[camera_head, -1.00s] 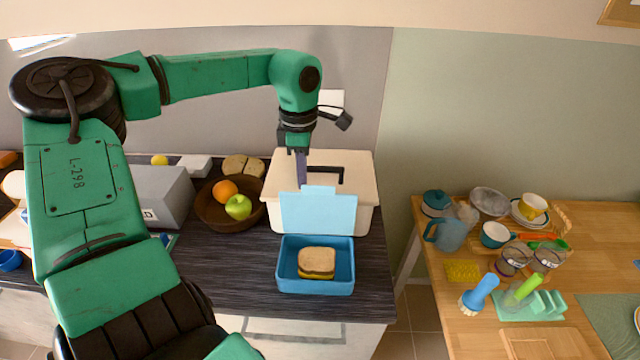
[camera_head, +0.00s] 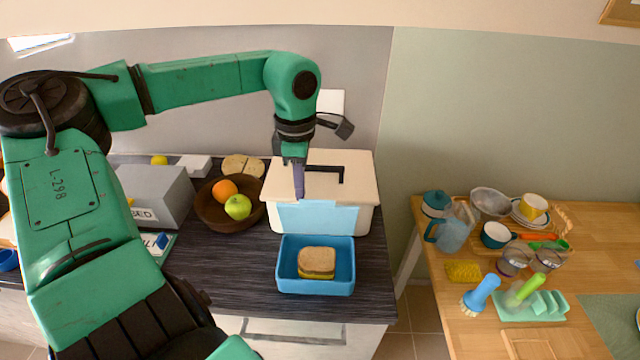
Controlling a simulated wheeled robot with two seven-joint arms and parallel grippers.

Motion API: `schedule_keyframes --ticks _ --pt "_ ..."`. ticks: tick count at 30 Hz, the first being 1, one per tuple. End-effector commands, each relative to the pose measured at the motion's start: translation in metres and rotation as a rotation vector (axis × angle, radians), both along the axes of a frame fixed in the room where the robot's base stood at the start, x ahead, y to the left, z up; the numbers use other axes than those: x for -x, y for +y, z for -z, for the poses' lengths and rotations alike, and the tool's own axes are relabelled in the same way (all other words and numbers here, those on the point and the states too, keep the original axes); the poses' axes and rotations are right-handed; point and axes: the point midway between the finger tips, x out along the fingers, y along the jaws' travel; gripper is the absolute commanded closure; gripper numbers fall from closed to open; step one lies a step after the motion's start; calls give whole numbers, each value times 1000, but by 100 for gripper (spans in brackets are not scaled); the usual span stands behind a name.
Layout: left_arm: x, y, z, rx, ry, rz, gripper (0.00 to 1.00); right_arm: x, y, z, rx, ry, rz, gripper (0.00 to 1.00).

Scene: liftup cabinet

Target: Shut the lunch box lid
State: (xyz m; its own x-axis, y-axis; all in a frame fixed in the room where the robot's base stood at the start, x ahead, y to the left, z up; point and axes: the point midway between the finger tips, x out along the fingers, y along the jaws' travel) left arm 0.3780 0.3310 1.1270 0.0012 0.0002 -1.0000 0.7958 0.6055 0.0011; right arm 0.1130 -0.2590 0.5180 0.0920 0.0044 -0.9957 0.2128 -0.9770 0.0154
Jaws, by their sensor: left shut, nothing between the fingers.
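The blue lunch box (camera_head: 316,288) sits open near the front edge of the dark counter, with a sandwich (camera_head: 316,262) inside. Its light blue lid (camera_head: 318,217) stands up at the back of the box, in front of a white bin. My left gripper (camera_head: 299,190) points down, shut and empty, over the bin's top at the lid's upper left. I cannot tell whether its tips touch the lid. My right gripper is out of view.
The white bin (camera_head: 361,185) with a black handle stands right behind the lid. A bowl (camera_head: 212,217) with an orange and an apple is to the left, beside a grey box (camera_head: 157,193). The counter left of the lunch box is clear.

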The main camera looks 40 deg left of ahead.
Motion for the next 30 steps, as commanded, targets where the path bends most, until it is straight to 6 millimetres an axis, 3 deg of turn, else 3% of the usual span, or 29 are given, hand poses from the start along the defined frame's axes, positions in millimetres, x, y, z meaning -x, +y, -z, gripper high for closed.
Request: schedule_keyframes --ticks 30 --pt "30 -23 10 1 1 0 100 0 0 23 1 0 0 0"
